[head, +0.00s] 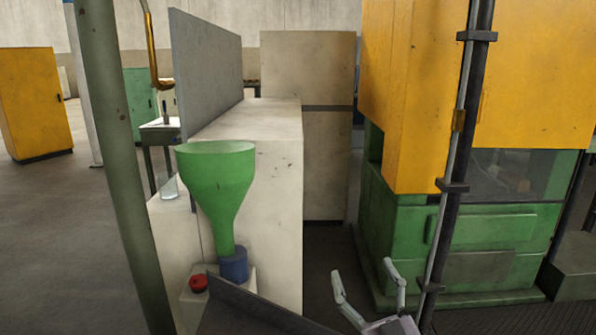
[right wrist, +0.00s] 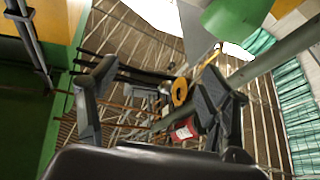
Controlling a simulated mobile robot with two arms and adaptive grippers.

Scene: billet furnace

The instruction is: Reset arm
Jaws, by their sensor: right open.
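My right gripper (head: 362,270) shows at the bottom of the head view, right of centre, with its two pale fingers spread apart and pointing up. Nothing is between them. In the right wrist view the same gripper (right wrist: 168,80) has its two dark fingers wide apart and empty, with the roof structure behind them. My left gripper is not in either view.
A green funnel (head: 216,180) stands above a blue cylinder (head: 233,265), with a red button (head: 198,283) beside it. A pale cabinet (head: 275,200) is behind. A yellow and green machine (head: 480,235) and a dark post (head: 462,150) stand right. Dark floor (head: 335,250) shows between.

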